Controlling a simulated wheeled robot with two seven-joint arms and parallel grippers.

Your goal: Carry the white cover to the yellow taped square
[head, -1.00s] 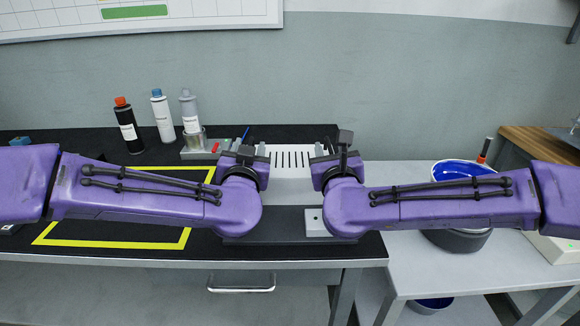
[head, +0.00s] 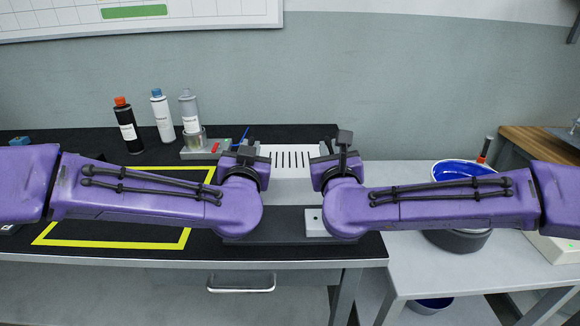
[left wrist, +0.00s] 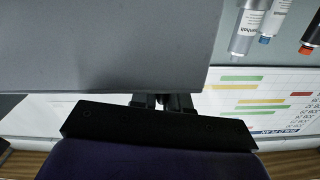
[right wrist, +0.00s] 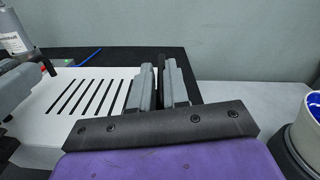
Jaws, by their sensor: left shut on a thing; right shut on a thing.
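The white cover (head: 290,175), with a row of dark slots in its top, is between my two grippers in the head view. My left gripper (head: 250,150) is shut on its left side and my right gripper (head: 335,150) is shut on its right side. The slotted top also shows in the right wrist view (right wrist: 60,120), left of the right fingers. The cover is over a dark grey base, and I cannot tell whether they touch. The yellow taped square (head: 110,244) lies on the black bench top to the left, partly hidden by my left arm.
Several bottles (head: 163,118) stand at the back of the bench, beside a small grey fixture (head: 200,152) with a red part. A light plate (head: 315,222) is at the base's front right. A blue-lined bucket (head: 455,170) stands on the grey side table (head: 410,265). The visible square interior is clear.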

